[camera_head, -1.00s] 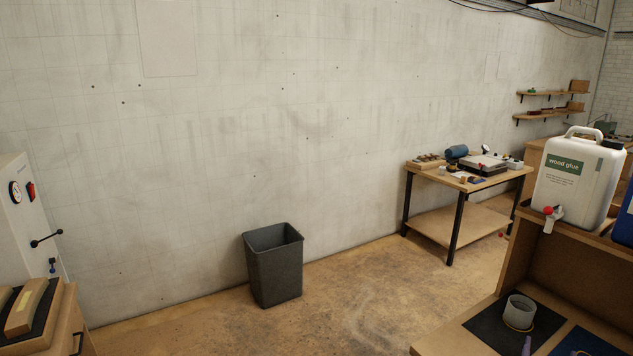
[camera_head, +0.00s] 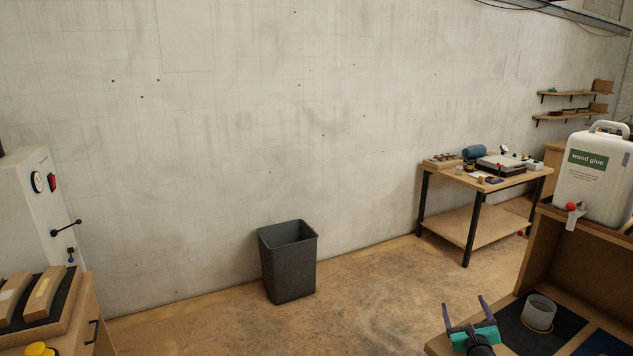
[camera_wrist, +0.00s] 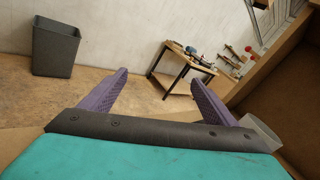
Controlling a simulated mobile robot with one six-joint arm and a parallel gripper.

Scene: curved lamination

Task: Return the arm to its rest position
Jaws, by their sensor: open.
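My gripper (camera_head: 466,312) shows at the bottom right of the head view, with two dark purple fingers spread apart and a teal body. It is open and nothing is between its fingers. It stands just left of a grey cup (camera_head: 539,313) on a dark mat on the right bench. In the wrist view my gripper (camera_wrist: 155,92) fills the lower part, its fingers apart, facing the wall and the far table. Part of the cup (camera_wrist: 262,130) shows behind the right finger. Most of my arm is out of view.
A white wood glue canister (camera_head: 592,185) with a red-handled tap stands on the right bench's shelf. A dark bin (camera_head: 288,265) stands by the wall. A work table (camera_head: 470,205) with tools stands at the back right. A white machine (camera_head: 30,215) and curved wood pieces (camera_head: 42,294) are left. Open floor lies between.

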